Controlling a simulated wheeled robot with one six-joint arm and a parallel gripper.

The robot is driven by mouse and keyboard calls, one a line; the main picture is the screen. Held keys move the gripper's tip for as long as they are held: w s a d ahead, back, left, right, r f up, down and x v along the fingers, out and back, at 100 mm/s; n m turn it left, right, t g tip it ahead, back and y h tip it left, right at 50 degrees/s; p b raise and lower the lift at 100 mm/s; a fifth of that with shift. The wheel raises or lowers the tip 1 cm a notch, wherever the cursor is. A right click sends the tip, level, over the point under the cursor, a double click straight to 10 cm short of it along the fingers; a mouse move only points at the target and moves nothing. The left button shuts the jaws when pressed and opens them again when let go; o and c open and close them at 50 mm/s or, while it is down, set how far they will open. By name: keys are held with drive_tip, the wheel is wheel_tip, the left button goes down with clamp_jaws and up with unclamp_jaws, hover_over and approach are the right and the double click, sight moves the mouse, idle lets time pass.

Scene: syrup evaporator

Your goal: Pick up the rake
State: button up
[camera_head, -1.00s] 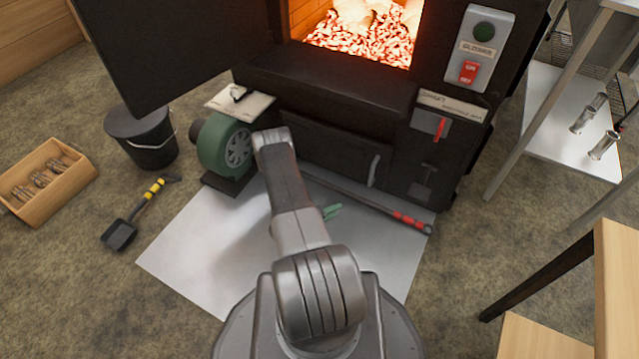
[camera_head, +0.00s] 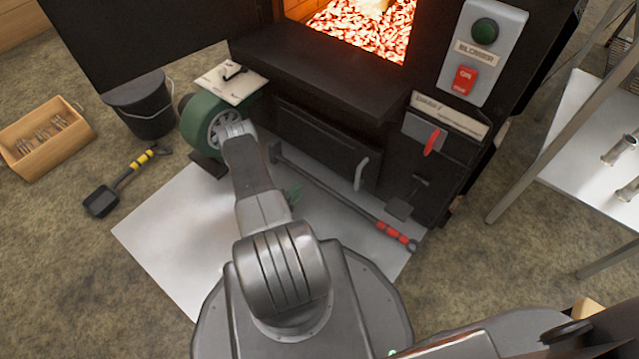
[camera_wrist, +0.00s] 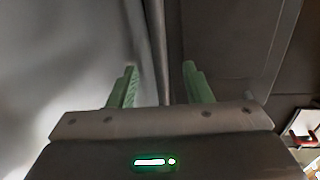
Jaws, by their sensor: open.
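The rake (camera_head: 335,194) is a long thin dark rod with red bands on its handle at the right end. It lies on the pale metal sheet (camera_head: 160,240) along the front base of the black firebox.
The firebox (camera_head: 320,90) stands open and glowing behind the rake. A green blower (camera_head: 197,128) is close left of my arm. A black bucket (camera_head: 145,115), small shovel (camera_head: 125,180) and wooden box (camera_head: 30,165) lie further left. A metal shelf (camera_head: 585,145) stands right.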

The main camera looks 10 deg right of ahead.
sight(312, 181)
drive_tip(key=b+x, duration=0.1)
drive_tip(key=x, duration=0.3)
drive_tip(key=shift+w+d+f, duration=0.1)
drive_tip(key=shift+w+d, duration=0.15)
drive_tip(key=shift+d, duration=0.05)
drive_tip(key=b+x, duration=0.2)
drive_tip(key=x, duration=0.2)
drive_tip(key=shift+f, duration=0.25)
drive_tip(key=shift+w+d, duration=0.3)
drive_tip(key=shift+d, duration=0.1)
clamp_jaws()
